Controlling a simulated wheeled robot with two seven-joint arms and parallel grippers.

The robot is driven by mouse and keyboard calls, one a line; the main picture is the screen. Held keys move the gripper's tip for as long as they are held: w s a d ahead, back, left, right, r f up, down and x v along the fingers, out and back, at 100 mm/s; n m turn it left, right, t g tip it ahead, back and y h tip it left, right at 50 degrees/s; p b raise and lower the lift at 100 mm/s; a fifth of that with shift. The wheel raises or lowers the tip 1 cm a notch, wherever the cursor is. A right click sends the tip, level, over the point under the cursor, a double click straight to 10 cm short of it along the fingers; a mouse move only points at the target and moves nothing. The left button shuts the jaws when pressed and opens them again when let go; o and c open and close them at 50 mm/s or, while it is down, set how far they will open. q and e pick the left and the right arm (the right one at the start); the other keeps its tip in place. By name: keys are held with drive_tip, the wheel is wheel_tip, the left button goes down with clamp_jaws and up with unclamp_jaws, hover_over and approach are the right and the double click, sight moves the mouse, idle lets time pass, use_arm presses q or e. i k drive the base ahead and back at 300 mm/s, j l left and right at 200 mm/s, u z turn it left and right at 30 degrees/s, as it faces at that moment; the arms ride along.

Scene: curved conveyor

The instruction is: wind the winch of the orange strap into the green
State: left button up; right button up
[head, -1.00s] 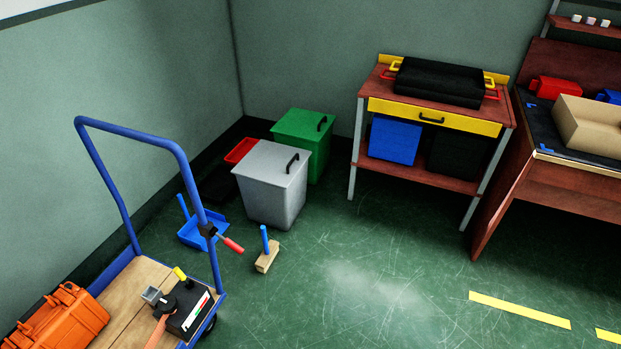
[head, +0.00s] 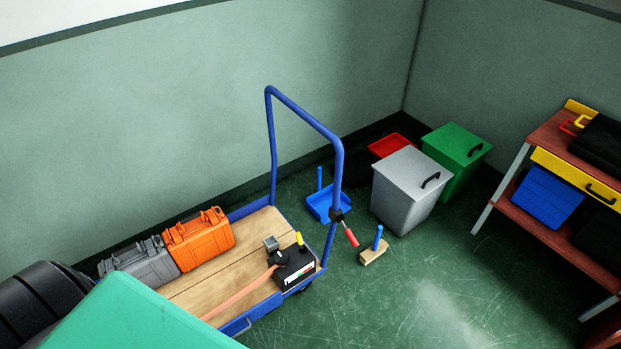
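The winch (head: 294,268) is a black box with a yellow-tipped lever and a small coloured gauge strip with green, white and red. It sits on the right end of a blue-framed cart with a wooden deck (head: 190,290). The orange strap (head: 238,295) runs from the winch toward the lower left across the deck, and its far end is hidden behind a teal shape at the bottom. An orange case (head: 199,239) and a grey case (head: 140,263) stand on the left part of the deck. Neither gripper is in view.
A blue dustpan (head: 329,207), a brush (head: 374,250), a grey bin (head: 408,192) and a green bin (head: 456,150) stand to the right. Floor at lower right is clear.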

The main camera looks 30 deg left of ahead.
sight(281, 258)
drive_tip(key=u, duration=0.9)
